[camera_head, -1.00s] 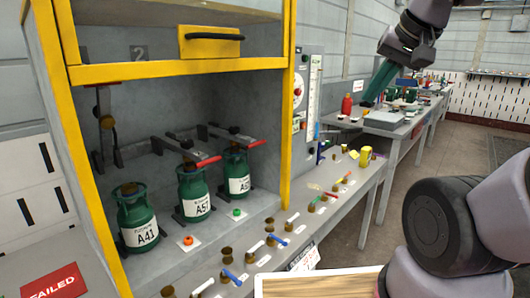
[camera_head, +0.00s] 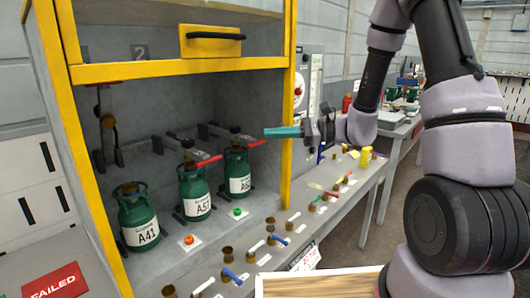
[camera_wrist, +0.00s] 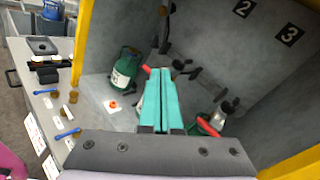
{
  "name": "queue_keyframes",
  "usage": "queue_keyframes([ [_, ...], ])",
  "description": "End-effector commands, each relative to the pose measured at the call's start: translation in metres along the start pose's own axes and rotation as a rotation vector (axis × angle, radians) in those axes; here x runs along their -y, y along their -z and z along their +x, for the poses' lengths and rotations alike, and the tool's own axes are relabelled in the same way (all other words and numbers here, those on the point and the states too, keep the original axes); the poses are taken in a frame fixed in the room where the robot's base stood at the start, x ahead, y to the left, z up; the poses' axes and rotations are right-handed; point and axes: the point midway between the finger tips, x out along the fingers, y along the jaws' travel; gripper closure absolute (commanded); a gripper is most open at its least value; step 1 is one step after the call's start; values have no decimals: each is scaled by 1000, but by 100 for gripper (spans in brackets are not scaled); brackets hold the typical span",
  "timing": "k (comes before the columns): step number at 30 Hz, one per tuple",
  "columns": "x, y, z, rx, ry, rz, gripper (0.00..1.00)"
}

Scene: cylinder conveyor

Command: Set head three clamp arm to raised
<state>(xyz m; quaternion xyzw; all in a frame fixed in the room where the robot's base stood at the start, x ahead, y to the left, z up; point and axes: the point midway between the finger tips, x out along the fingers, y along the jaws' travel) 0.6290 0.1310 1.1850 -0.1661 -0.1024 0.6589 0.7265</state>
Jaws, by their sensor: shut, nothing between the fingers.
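Three green cylinders stand in the cabinet bay. The rightmost cylinder (camera_head: 237,175) has a lowered clamp arm (camera_head: 228,134) over it with a red tip (camera_head: 257,143). I take this as head three, though its number is hidden in the head view; a "3" sign (camera_wrist: 289,35) shows in the wrist view. The middle cylinder (camera_head: 194,195) also has a lowered clamp arm with a red tip (camera_head: 208,161). The left clamp arm (camera_head: 103,100) stands upright. My gripper (camera_head: 268,132), with teal fingers, is shut and empty, close to the right red tip; contact cannot be told. It also fills the wrist view's middle (camera_wrist: 165,72).
The yellow cabinet post (camera_head: 290,100) stands close to my gripper. A raised yellow-framed door (camera_head: 180,72) is above the bay. Valves with coloured handles (camera_head: 278,240) line the front ledge.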

Motion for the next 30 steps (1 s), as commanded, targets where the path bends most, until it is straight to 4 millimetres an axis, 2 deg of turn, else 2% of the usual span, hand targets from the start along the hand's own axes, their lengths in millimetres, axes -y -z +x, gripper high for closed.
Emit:
queue_keyframes([
  [1, 8, 25, 2, 21, 79, 71, 100],
  [6, 35, 102, -6, 46, 361, 236, 100],
  [9, 40, 144, -15, 30, 498, 304, 100],
  [13, 40, 183, -27, 3, 620, 356, 100],
  [18, 39, 203, -34, -17, 685, 379, 100],
  [30, 41, 203, -32, -17, 685, 378, 100],
])
